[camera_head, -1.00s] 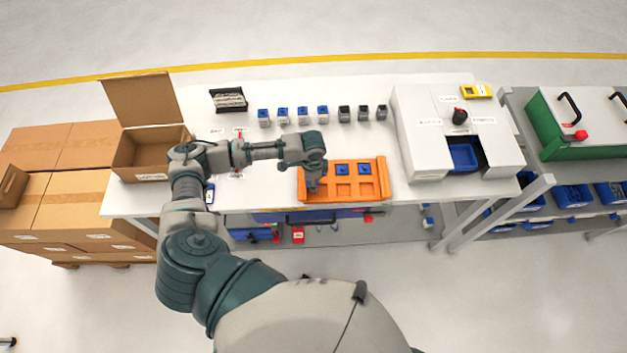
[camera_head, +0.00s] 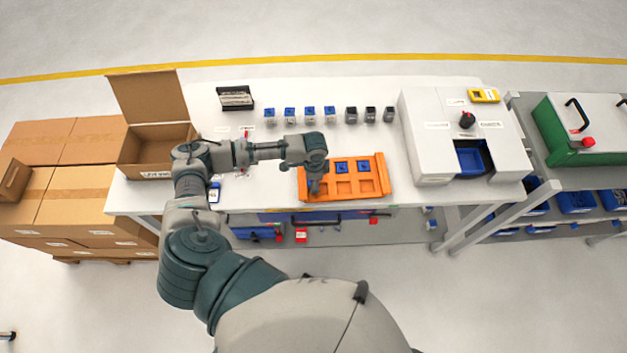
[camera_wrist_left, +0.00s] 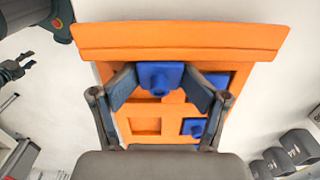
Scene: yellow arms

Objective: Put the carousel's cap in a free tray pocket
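The orange tray (camera_head: 384,178) lies at the front of the white table and fills much of the left wrist view (camera_wrist_left: 180,38). Two blue caps, one (camera_head: 341,167) and another (camera_head: 363,167), sit in its back row. In the left wrist view these are partly hidden by a finger (camera_wrist_left: 217,79) and fully visible (camera_wrist_left: 193,127). My left gripper (camera_head: 314,188) is at the tray's left part. Its fingers (camera_wrist_left: 160,88) close on a third blue cap (camera_wrist_left: 160,74). Whether this cap touches the pocket floor is unclear. Front-row pockets (camera_wrist_left: 144,125) look empty. My right gripper is not identifiable.
A white machine (camera_head: 425,125) with a dark knob and blue bin (camera_head: 470,160) stands right of the tray. Blue-topped blocks (camera_head: 290,115) and dark blocks (camera_head: 370,115) line up behind it. An open carton (camera_head: 150,160) is at the left.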

